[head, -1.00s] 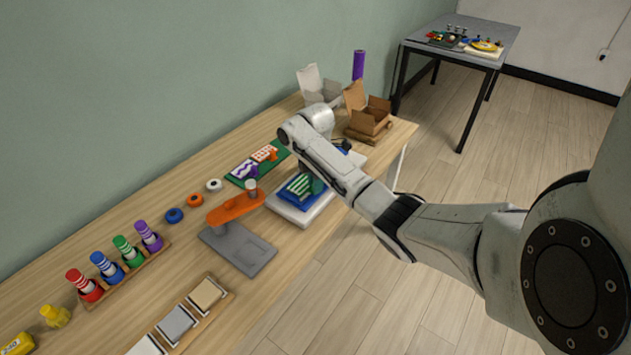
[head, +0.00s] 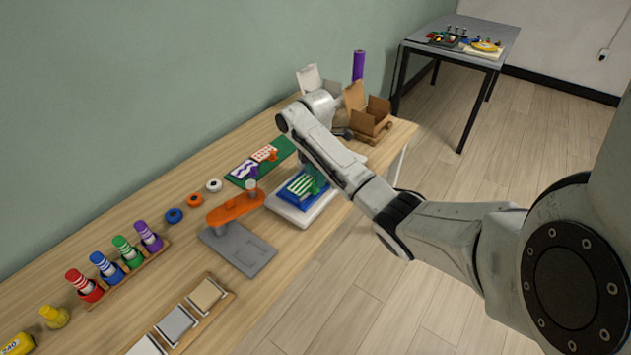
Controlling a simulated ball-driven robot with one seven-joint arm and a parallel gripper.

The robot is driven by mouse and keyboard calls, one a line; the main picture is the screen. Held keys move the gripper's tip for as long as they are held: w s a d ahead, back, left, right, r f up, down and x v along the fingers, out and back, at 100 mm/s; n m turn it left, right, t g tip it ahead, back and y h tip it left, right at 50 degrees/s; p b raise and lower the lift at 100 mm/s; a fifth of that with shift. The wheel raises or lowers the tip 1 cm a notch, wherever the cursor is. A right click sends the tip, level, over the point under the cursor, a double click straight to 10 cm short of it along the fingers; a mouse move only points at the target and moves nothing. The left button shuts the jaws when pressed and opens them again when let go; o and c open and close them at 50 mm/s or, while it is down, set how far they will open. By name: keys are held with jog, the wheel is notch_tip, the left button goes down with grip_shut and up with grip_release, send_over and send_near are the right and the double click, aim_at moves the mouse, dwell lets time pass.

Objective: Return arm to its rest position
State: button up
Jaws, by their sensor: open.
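My arm reaches from the right over the workbench (head: 130,212), with its wrist above the back half of the bench. Of my gripper (head: 343,133), only a small dark part shows just right of the wrist, in front of the cardboard box. The rest is hidden behind my arm. It appears empty and open, and I see nothing held in it. Below my arm, a blue item with white-green stripes (head: 299,186) and a green piece (head: 316,178) lie on a pale flat platform (head: 291,212). My arm partly covers these.
Cardboard boxes (head: 369,117) and a purple cylinder (head: 358,65) stand at the bench's far end. An orange-topped stand (head: 236,206), a rack of coloured bottles (head: 130,278) and a tile tray (head: 229,297) stand nearer. A grey table (head: 478,28) is behind. The floor between is clear.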

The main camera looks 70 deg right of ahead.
notch_tip(320, 180, up, 7)
jog(key=shift+p, duration=0.4)
